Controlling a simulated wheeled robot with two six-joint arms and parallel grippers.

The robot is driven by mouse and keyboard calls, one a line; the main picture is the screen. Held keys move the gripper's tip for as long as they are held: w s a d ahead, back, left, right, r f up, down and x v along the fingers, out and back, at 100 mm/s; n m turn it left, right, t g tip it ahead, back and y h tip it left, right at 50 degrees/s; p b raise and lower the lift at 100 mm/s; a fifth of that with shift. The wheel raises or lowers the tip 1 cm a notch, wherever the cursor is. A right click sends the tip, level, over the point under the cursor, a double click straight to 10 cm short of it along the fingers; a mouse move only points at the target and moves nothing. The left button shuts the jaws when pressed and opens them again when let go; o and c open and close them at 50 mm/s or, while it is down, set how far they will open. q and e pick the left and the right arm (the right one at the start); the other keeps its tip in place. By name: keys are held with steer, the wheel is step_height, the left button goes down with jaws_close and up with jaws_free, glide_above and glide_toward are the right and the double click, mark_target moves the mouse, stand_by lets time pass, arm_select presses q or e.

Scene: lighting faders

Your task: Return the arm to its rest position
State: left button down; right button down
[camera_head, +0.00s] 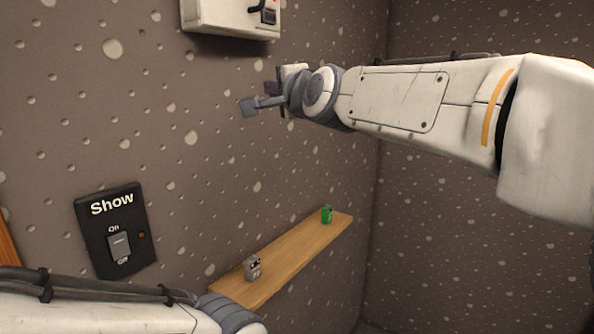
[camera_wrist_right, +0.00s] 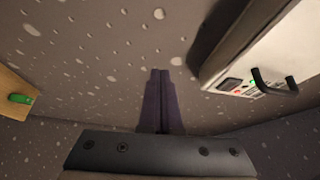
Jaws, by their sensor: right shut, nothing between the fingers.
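My right arm reaches in from the right in the head view, with its gripper (camera_head: 262,98) in front of the speckled wall, below and near the white wall box (camera_head: 230,18). In the right wrist view my right gripper (camera_wrist_right: 160,75) has its two dark fingers together, with nothing between them. The white box shows there too (camera_wrist_right: 262,62) at the upper right, apart from the fingers, with a dark handle and small controls. Part of my left arm crosses the lower left of the head view; its gripper is out of view.
A black "Show" switch panel (camera_head: 112,228) is on the wall at left. A wooden shelf (camera_head: 290,255) holds a small grey object (camera_head: 252,268) and a small green object (camera_head: 327,214). The space between the right arm and the shelf is free.

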steer(key=s+a+f+n+g+h, duration=0.1)
steer(key=s+f+n+g, duration=0.45)
steer(key=s+f, duration=0.6)
steer(key=s+f+n+g+h, duration=0.1)
steer(key=s+f+n+g, duration=0.45)
steer(key=f, duration=1.15)
steer(key=s+d+f+n+g+h, duration=0.1)
steer(key=s+d+f+n, duration=0.1)
steer(key=s, duration=0.4)
steer(key=s+d+f+n+g+h, duration=0.2)
steer(key=s+d+f+n, duration=0.1)
steer(key=s+d+f, duration=0.2)
steer(key=s+d+f+n+g+h, duration=0.1)
steer(key=s+d+f+n+g, duration=0.1)
steer(key=s+f, duration=0.4)
steer(key=shift+s+d+f+n+h, duration=0.3)
steer(key=shift+s+d+n, duration=0.3)
steer(key=shift+s+d, duration=0.25)
